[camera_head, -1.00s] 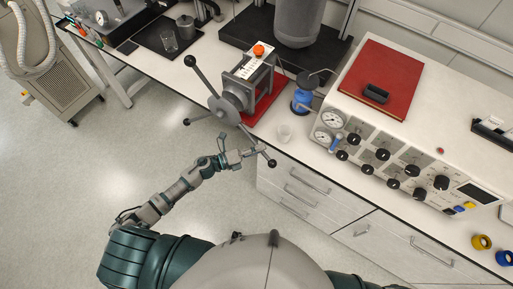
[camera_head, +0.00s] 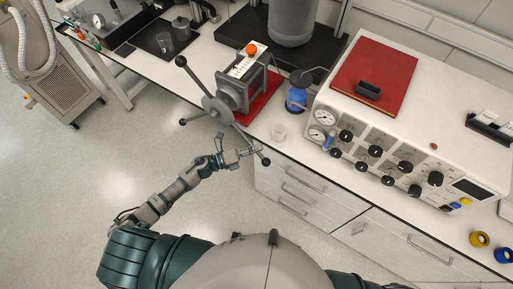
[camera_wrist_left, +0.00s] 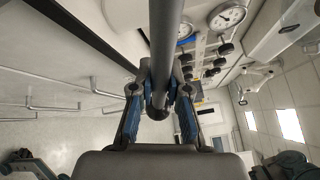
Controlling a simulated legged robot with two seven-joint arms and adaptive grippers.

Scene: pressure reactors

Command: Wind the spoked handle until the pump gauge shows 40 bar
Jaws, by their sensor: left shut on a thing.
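The grey spoked handle (camera_head: 217,106) has dark ball knobs on its spokes and sits on the front of the grey pump (camera_head: 238,92), at the bench edge in the head view. One spoke points up-left, one left, and one down-right toward the gripper. My left gripper (camera_head: 248,152) is shut on the down-right spoke, near its ball knob (camera_head: 266,162). In the left wrist view the dark spoke (camera_wrist_left: 165,45) runs between the fingers. Dial gauges (camera_head: 325,116) sit on the white console. I cannot tell which gauge is the pump's, and the needles are too small to read.
The white console (camera_head: 420,140) fills the bench at right. Drawers (camera_head: 300,185) lie below the bench edge.

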